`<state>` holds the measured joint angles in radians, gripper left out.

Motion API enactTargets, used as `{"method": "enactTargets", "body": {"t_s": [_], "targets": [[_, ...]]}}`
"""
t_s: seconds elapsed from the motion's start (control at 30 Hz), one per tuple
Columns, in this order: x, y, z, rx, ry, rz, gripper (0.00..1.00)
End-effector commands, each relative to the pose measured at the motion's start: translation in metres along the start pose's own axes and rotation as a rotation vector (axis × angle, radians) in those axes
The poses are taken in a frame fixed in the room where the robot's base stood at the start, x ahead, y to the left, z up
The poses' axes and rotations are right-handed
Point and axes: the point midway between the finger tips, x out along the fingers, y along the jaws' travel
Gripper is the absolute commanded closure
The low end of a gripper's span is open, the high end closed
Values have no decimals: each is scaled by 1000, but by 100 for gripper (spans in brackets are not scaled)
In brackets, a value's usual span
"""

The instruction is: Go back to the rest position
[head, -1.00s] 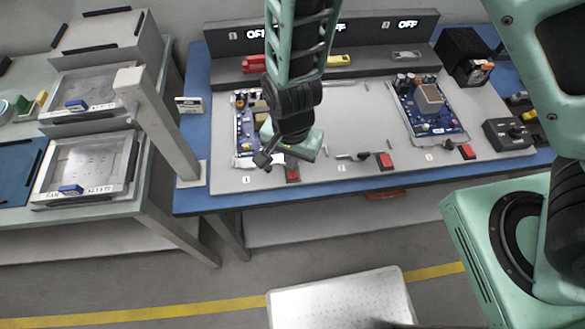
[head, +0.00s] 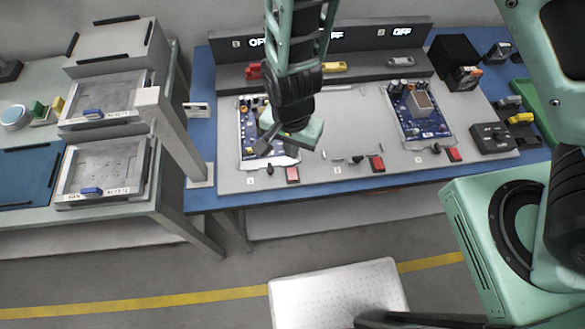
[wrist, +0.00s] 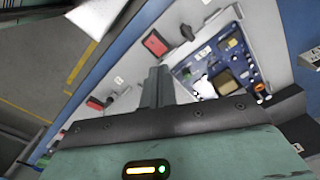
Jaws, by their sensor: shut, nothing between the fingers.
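My gripper (head: 262,148) shows in the head view in front of the left circuit board (head: 248,125), at the end of my green and black arm. Its dark fingers are together and empty, and they hide part of that board. In the wrist view the closed fingers of my gripper (wrist: 155,82) point toward the grey test panel (wrist: 195,18). A blue circuit board (wrist: 225,60) lies just right of them there, apart in the picture. The height of my fingers above the panel is hard to tell.
The blue workbench (head: 200,120) carries the panel, a second board (head: 420,125), red switches (head: 376,164) and a black box (head: 455,60). A side table (head: 105,216) with trays (head: 105,175) stands left. A pale perforated plate (head: 340,295) is low in front. Floor shows between.

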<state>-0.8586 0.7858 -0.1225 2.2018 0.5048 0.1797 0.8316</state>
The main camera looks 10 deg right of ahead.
Motion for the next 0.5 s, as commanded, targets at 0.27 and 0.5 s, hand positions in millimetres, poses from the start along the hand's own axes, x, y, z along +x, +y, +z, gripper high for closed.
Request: {"method": "enactTargets", "body": {"t_s": [0.27,0.5], "targets": [[1,0,0,0,0,0,100],[-2,0,1,-7,-4,-3,100]]}}
